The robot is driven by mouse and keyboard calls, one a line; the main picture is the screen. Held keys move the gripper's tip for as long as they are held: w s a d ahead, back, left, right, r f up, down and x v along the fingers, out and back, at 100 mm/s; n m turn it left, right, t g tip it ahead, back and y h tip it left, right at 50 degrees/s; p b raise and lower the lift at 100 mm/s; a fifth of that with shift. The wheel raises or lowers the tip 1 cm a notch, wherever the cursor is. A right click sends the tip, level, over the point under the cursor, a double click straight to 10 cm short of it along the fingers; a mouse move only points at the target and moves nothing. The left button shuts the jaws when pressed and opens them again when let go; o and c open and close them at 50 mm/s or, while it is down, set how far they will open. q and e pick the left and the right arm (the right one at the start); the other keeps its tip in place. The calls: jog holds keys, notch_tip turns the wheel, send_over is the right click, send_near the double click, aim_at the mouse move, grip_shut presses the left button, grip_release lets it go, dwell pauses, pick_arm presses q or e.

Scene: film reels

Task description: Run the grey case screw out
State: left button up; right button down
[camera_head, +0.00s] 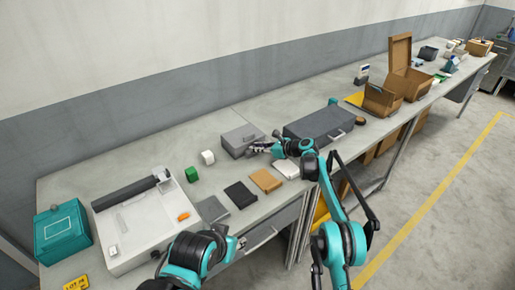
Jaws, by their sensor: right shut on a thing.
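A small grey case (236,137) stands on the workbench, left of a larger dark grey case (318,122). My right gripper (256,149) is at the front right side of the small grey case, its fingers closed low against it. The screw itself is too small and hidden by the fingers to make out. My left arm shows at the bottom of the view, but its gripper cannot be made out.
A white cube (208,157), green block (192,174), brown pad (266,180), black pad (240,194) and grey pad (212,209) lie nearby. A white tray-like unit (140,235) and teal box (62,232) stand left. Open cardboard boxes (400,75) stand right.

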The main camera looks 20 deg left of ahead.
jog(key=c, duration=1.4)
grip_release()
jog(key=shift+c, duration=0.2)
jog(key=shift+s, duration=0.1)
